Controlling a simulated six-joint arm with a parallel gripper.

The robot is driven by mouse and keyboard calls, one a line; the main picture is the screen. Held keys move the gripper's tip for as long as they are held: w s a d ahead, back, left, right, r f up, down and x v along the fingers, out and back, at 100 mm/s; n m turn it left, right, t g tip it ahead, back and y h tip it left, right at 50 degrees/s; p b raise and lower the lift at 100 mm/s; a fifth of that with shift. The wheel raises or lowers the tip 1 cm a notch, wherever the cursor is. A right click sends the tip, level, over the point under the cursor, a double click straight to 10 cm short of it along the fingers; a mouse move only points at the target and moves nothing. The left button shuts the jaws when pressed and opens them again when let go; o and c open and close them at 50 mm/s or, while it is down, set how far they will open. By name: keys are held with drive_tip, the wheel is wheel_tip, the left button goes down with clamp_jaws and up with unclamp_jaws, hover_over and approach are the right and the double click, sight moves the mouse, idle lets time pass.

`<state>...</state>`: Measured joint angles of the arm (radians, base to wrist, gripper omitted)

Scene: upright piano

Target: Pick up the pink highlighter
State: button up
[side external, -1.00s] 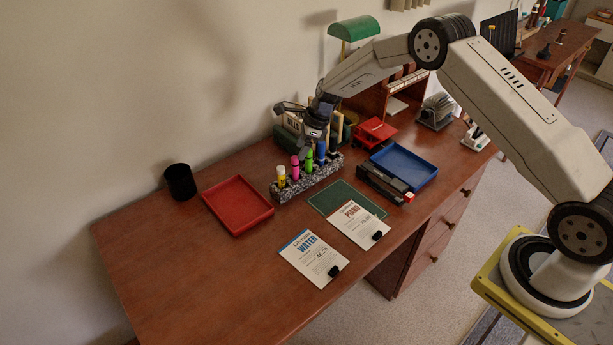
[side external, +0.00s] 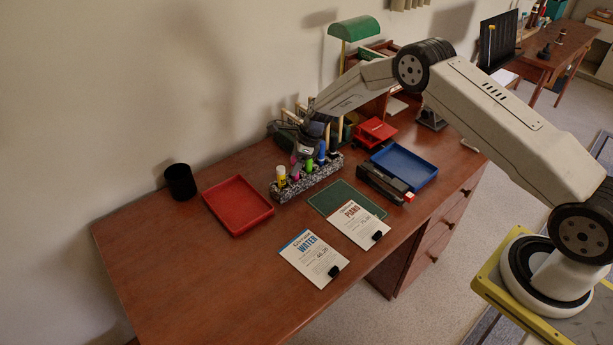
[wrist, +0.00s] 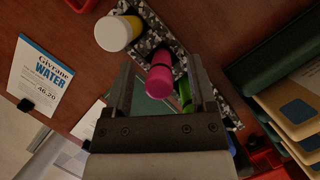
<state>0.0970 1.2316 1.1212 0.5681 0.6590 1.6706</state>
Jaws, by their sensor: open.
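The pink highlighter (wrist: 159,78) stands in a speckled stone-like holder (wrist: 157,36) with other highlighters. In the wrist view my gripper (wrist: 158,75) is open, with one finger on each side of the pink highlighter. I cannot tell whether a finger touches it. In the side view my gripper (side external: 306,154) is low over the holder (side external: 322,178), and the pink highlighter (side external: 294,172) is partly hidden by it. A yellow-and-white highlighter (wrist: 118,31) is on one side, and a green one (wrist: 185,95) is on the other, partly behind a finger.
A red tray (side external: 238,206) and a black cup (side external: 180,182) are left of the holder. A blue tray (side external: 404,166), a black stapler-like item (side external: 382,182) and a red item (side external: 376,132) are to the right. Two printed bills (side external: 314,258) lie in front.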

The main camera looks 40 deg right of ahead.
idle(0.4)
clamp_jaws()
drive_tip(key=shift+r, duration=0.15)
drive_tip(key=shift+r, duration=0.75)
drive_tip(key=s+r, duration=1.1)
drive_tip(key=s, duration=0.3)
drive_tip(key=shift+r, duration=0.15)
idle(0.3)
